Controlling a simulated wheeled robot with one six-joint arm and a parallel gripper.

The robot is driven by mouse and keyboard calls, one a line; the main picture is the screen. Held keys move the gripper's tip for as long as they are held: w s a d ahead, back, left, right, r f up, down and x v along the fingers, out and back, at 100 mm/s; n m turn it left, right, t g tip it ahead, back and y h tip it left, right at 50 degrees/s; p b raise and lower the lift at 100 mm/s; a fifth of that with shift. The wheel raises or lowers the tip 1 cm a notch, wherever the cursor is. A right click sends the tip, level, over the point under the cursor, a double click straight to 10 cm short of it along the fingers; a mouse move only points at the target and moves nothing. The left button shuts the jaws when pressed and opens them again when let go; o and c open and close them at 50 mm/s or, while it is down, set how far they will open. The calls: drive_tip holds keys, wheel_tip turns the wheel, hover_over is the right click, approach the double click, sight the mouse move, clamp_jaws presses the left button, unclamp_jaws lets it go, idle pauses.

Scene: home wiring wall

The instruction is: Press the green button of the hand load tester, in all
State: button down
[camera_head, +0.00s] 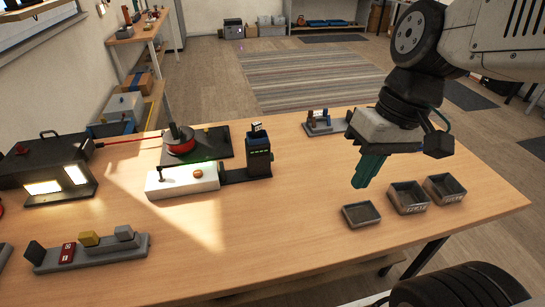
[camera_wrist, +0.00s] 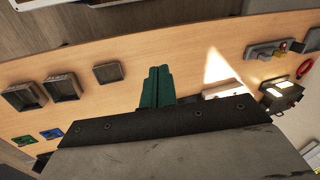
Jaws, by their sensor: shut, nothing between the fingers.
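The white block carries an orange-brown knob (camera_head: 197,172) and a small dark post. My gripper (camera_head: 359,184) has green fingers, shut and empty, pointing down above the table to the right of the device. The shut fingers also show in the wrist view (camera_wrist: 157,72), where my gripper body hides much of the table.
Three small grey trays stand at the right, the nearest being an empty one (camera_head: 361,214). A dark box with lit panels (camera_head: 58,165) and a red cable is at left. A reel (camera_head: 179,140) stands behind the white block. The front middle of the table is clear.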

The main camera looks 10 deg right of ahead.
drive_tip(key=w+a+f+t+y, duration=0.1)
drive_tip(key=w+a+f+y, duration=0.15)
drive_tip(key=w+y, duration=0.45)
drive_tip(key=w+a+f+y, duration=0.2)
drive_tip(key=w+f, duration=0.2)
drive_tip(key=w, duration=0.7)
drive_tip(key=w+d+f+m+t, duration=0.1)
drive_tip(key=w+d+f+t, duration=0.2)
drive_tip(key=w+f, duration=0.2)
drive_tip(key=w+d+f+m+t, duration=0.1)
drive_tip(key=w+d+f+t, duration=0.2)
drive_tip(key=f, duration=0.4)
drive_tip(key=w+d+f+m+t, duration=0.1)
drive_tip(key=w+d+f+t, duration=0.2)
drive_tip(key=w+d+f, duration=0.2)
drive_tip(key=shift+w+f+m+t+h, duration=0.15)
drive_tip(key=shift+w+f+m+t, duration=0.1)
drive_tip(key=shift+w, duration=0.45)
drive_tip(key=shift+w+f+m+t+h, duration=0.15)
drive_tip(key=shift+w+f, duration=0.05)
drive_tip(key=shift+w, duration=0.5)
drive_tip(key=shift+a+r, duration=0.1)
drive_tip(key=shift+a, duration=4.25)
drive_tip(key=shift+a, duration=0.1)
drive_tip(key=shift+a, duration=0.4)
